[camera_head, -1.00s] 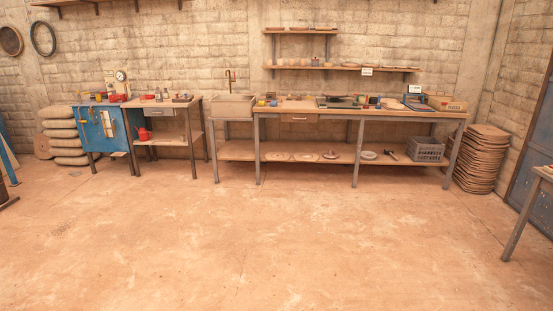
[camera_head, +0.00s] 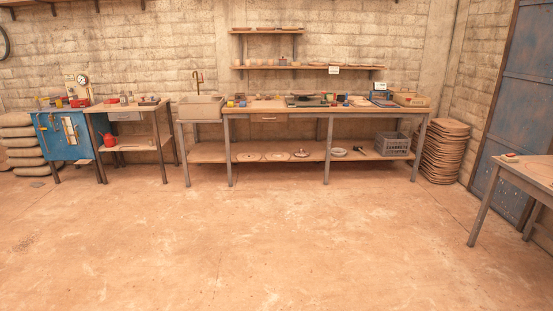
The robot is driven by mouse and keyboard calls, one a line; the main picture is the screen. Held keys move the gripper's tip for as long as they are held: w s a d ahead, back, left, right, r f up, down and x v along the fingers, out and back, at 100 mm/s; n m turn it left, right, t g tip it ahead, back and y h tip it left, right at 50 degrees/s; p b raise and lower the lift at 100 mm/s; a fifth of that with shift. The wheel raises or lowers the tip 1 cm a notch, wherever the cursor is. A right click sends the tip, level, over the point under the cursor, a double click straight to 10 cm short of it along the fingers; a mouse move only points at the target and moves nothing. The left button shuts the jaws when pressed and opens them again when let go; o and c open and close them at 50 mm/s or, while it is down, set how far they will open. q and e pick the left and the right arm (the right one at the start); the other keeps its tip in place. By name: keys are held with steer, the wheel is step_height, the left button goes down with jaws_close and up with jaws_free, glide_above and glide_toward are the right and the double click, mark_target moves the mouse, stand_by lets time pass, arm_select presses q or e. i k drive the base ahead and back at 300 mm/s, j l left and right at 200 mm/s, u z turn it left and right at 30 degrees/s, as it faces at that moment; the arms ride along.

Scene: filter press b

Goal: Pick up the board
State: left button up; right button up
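I cannot clearly make out which thing is the board. Several small, indistinct items lie on the long workbench (camera_head: 345,111) against the back wall, among them a dark flat thing (camera_head: 306,101) near its middle. A stack of brown, flat, rounded slabs (camera_head: 446,152) stands on the floor at the bench's right end. Neither of my grippers is in view.
A blue cabinet (camera_head: 52,140) and a small side table (camera_head: 130,143) stand at the back left. Another table (camera_head: 530,172) is at the right, near a blue door (camera_head: 517,100). The floor (camera_head: 250,240) between me and the benches is clear.

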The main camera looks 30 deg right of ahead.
mark_target(278, 157)
steer(key=i+l+z, duration=0.2)
steer(key=i, duration=0.15)
steer(key=i+l+z, duration=0.15)
steer(key=i, duration=0.2)
steer(key=i+l+z, duration=0.1)
steer(key=i+z, duration=0.4)
steer(key=i, duration=3.5)
